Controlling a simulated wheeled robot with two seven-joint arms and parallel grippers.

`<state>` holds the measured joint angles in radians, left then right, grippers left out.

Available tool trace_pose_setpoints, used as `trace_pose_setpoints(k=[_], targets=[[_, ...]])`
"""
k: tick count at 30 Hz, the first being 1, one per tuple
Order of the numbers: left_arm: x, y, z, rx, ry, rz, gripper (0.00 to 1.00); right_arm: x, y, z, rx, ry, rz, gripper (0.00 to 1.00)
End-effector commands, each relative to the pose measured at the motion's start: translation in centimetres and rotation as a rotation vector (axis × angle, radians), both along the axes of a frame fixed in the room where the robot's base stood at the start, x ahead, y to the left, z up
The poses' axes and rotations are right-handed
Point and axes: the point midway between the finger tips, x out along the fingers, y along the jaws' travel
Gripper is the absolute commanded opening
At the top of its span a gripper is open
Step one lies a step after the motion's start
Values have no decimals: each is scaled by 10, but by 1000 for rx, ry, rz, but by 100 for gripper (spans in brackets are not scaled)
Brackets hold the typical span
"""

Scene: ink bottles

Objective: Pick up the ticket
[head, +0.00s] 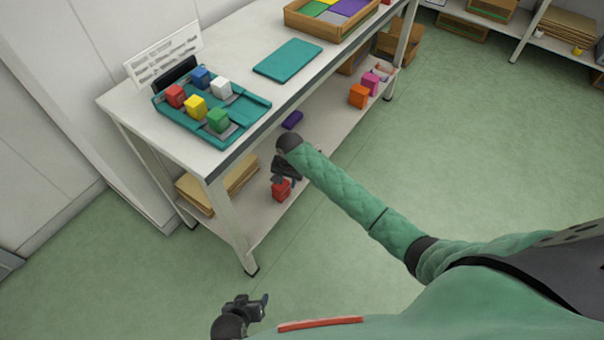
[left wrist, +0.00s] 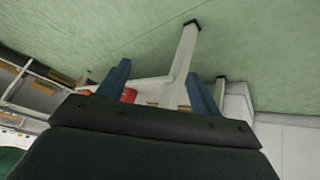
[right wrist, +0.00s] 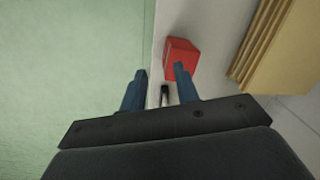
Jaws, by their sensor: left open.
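I cannot pick out a ticket for certain. A white card with lines of print (head: 164,56) stands upright at the back left of the table. A small pale and dark item (right wrist: 165,94), too small to identify, shows between my right fingers in the right wrist view. My right gripper (head: 284,178) is at the lower shelf, just above a red block (head: 281,191). Its fingers (right wrist: 160,72) are apart, with the red block (right wrist: 181,59) beyond the tips. My left gripper (head: 258,306) is open and empty over the floor, away from the table.
The white table (head: 118,101) bears a teal tray (head: 242,119) with several coloured blocks, a teal mat (head: 288,60) and a wooden box (head: 312,29). Its lower shelf holds cardboard (head: 240,178), a purple item (head: 292,120) and an orange block (head: 359,96). The floor at right is clear.

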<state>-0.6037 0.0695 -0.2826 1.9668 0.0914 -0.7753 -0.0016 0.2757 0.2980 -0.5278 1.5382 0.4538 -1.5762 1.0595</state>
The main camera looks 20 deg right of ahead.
Motion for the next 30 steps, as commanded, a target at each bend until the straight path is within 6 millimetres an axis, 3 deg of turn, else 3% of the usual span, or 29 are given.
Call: trace_pose_setpoints(k=[1,6,11,17,30], targets=[[-2,-2,-19,-5,-10,2,65,21,-12,-6,-16,4,-45,31],[-6,-8,-54,-25,-53,9,65,74,-46,-8,-50,22,-201,31],[-9,-11,-73,-36,-78,15,65,103,-69,-5,-70,32,-301,31],[-10,-12,-80,-41,-90,17,65,115,-79,-8,-79,36,-344,31],[-10,-12,-88,-41,-90,17,65,117,-89,-52,-80,37,-345,31]])
